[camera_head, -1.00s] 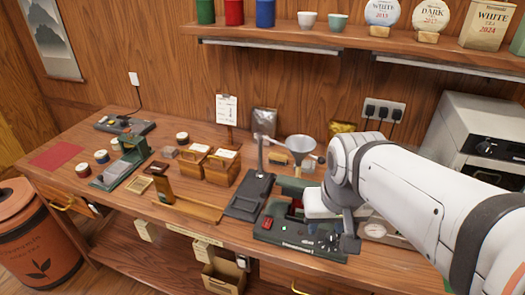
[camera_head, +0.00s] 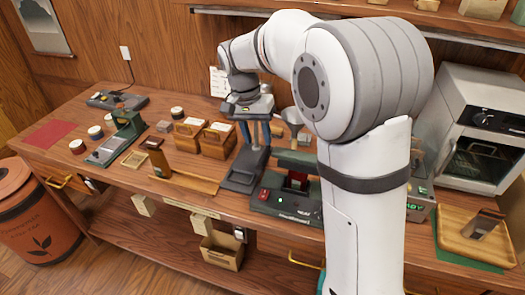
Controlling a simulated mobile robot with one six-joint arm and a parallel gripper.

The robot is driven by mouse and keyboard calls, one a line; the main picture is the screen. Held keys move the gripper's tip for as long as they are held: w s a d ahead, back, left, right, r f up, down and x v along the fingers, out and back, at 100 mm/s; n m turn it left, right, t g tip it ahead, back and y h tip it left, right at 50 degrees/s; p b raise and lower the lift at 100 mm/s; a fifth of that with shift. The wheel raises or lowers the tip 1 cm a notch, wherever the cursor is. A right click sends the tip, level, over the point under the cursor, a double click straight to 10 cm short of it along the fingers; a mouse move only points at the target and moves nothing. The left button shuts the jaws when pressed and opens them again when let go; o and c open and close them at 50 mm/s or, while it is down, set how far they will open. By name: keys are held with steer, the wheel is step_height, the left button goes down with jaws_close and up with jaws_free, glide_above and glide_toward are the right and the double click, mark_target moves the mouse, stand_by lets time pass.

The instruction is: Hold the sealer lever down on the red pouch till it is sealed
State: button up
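The sealer (camera_head: 283,205) is a dark green machine with a red switch, near the table's front edge left of my arm. A dark red pouch (camera_head: 297,180) stands upright in it, partly seen under a green bar (camera_head: 298,160) that looks like its lever. My arm hides the sealer's right end. My gripper (camera_head: 256,140) points down to the left of and behind the sealer, over the dark stand. Its two fingers look apart, with the stand's pale post showing between or behind them. It is away from the lever and pouch.
The dark stand (camera_head: 243,180) is directly left of the sealer. Wooden boxes (camera_head: 217,140) and a brown block (camera_head: 157,160) stand farther left. On the right are an oven (camera_head: 484,135) and a wooden tray (camera_head: 455,238). A shelf edge (camera_head: 480,30) runs above.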

mark_target(262, 157)
steer(key=f, duration=0.4)
steer(key=d+f, duration=0.1)
steer(key=f, duration=0.1)
steer(key=shift+s+d, duration=0.1)
steer(key=shift+s, duration=0.15)
steer(key=shift+c, duration=0.3)
jaws_close()
